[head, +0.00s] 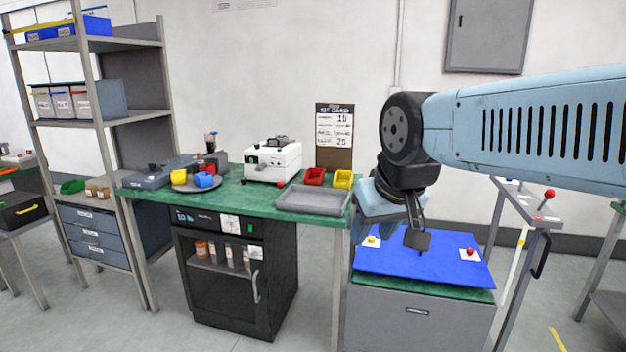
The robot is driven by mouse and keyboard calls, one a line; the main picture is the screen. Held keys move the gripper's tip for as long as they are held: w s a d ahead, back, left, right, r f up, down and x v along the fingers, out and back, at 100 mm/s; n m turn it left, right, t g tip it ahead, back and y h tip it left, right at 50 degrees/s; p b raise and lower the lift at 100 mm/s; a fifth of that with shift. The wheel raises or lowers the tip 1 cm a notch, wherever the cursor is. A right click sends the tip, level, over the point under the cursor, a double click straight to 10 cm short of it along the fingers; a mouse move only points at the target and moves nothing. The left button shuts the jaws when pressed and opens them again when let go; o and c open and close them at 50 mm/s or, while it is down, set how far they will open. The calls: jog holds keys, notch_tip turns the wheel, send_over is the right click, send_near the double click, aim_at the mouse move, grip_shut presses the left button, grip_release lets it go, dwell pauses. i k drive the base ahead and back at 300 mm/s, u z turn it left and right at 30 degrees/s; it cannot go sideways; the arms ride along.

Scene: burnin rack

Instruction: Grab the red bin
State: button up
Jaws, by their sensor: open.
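The red bin (314,177) sits on the green workbench, near its back edge, between the white machine and a yellow bin (343,179). It is small, open-topped and upright. My gripper (416,243) is to the right of the bench, above the blue mat on the grey cabinet. It points down, is open and appears empty, well apart from the red bin. One finger is partly hidden by the rest of the gripper.
A grey tray (313,200) lies in front of the red bin. A white machine (272,161) stands left of it, and a clipboard sign (334,137) stands behind. The blue mat (400,268) holds small cards with a yellow and a red knob. A grey trolley (538,222) stands right.

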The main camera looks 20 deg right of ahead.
aim_at(314, 176)
jog(key=i, duration=0.85)
jog(key=u, duration=0.05)
